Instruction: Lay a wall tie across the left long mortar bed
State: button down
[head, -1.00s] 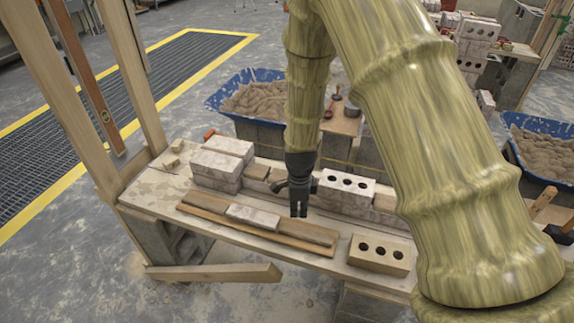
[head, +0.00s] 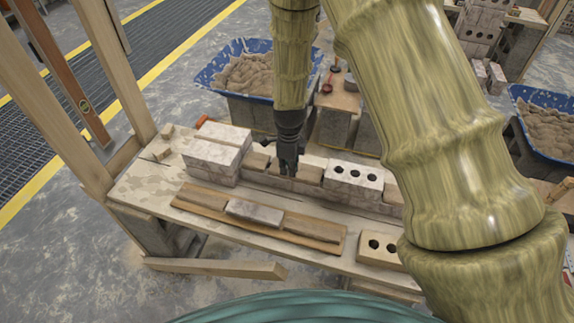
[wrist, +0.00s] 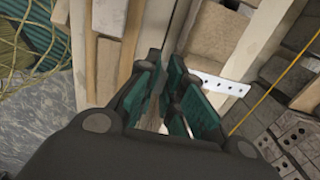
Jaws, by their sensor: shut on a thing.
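My gripper (head: 288,168) points down at the low block wall, between two brown mortar-like beds on its top, a left one (head: 257,160) and a right one (head: 309,173). In the wrist view a pale, flat strip with holes, the wall tie (wrist: 220,83), sticks out to the right from my nearly closed fingers. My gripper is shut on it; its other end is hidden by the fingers. In the head view the tie is too small to make out. I cannot tell whether it touches the wall.
In front, a board (head: 190,200) bears a grey brick (head: 254,212) between two brown strips. Pale blocks (head: 215,150) stand left of my gripper. Holed bricks stand on the wall (head: 355,175) and at the bench's right (head: 378,247). A blue mortar tub (head: 290,90) stands behind.

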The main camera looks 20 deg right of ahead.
notch_tip(320, 180, down, 3)
jog(key=shift+w+d+r+b, duration=0.1)
jog(key=shift+b, duration=0.85)
jog(key=shift+f+b, duration=1.1)
jog(key=shift+f, duration=0.25)
jog(key=c, duration=1.5)
grip_release()
notch_tip(320, 180, up, 12)
